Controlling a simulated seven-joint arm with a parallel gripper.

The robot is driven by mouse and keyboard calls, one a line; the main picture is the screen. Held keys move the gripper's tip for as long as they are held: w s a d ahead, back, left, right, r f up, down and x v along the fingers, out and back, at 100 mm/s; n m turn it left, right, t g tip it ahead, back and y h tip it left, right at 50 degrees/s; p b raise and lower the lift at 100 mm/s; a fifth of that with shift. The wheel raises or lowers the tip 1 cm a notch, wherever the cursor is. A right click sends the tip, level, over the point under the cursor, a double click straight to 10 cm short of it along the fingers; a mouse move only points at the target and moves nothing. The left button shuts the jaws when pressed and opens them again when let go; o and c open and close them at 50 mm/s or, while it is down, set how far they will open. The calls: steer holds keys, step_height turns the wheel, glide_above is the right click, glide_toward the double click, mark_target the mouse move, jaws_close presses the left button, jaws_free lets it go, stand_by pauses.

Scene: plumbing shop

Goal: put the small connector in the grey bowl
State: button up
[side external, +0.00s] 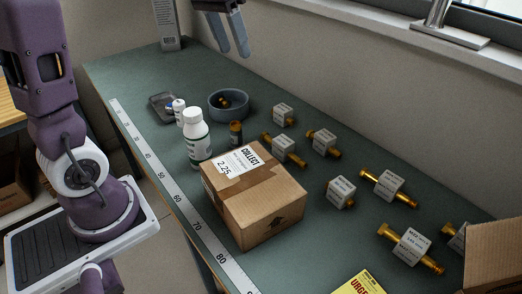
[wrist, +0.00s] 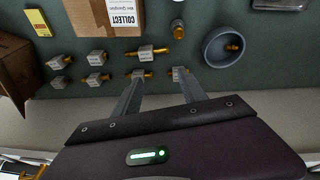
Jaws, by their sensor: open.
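The grey bowl (side external: 215,107) stands on the bench with a small brass-coloured piece (side external: 223,101) inside; it also shows in the wrist view (wrist: 210,55). Several brass connectors with white label blocks lie right of it. The shortest-looking are one near the bowl (side external: 283,115) and one right of the box (side external: 341,192); I cannot tell which is the small connector. My gripper (side external: 235,51) is open and empty, raised above the bench near the wall. In the wrist view its fingertips (wrist: 160,78) appear near the connector beside the bowl (wrist: 180,73), with no contact visible.
A cardboard box (side external: 260,205) stands mid-bench. Another box (side external: 495,260) and a yellow card (side external: 358,284) are at the near end. The wall borders the far edge.

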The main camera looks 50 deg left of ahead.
steer(key=s+d+f+t, duration=0.1)
steer(key=s+d, duration=0.5)
steer(key=s, duration=0.4)
steer(key=s+d+f+m+t, duration=0.1)
steer(key=s+d+f, duration=0.1)
steer(key=s+d, duration=0.4)
steer(key=s, duration=0.5)
steer(key=shift+s+d+f+t+y, duration=0.2)
steer(key=shift+t+y, duration=0.1)
steer(key=shift+y, duration=0.1)
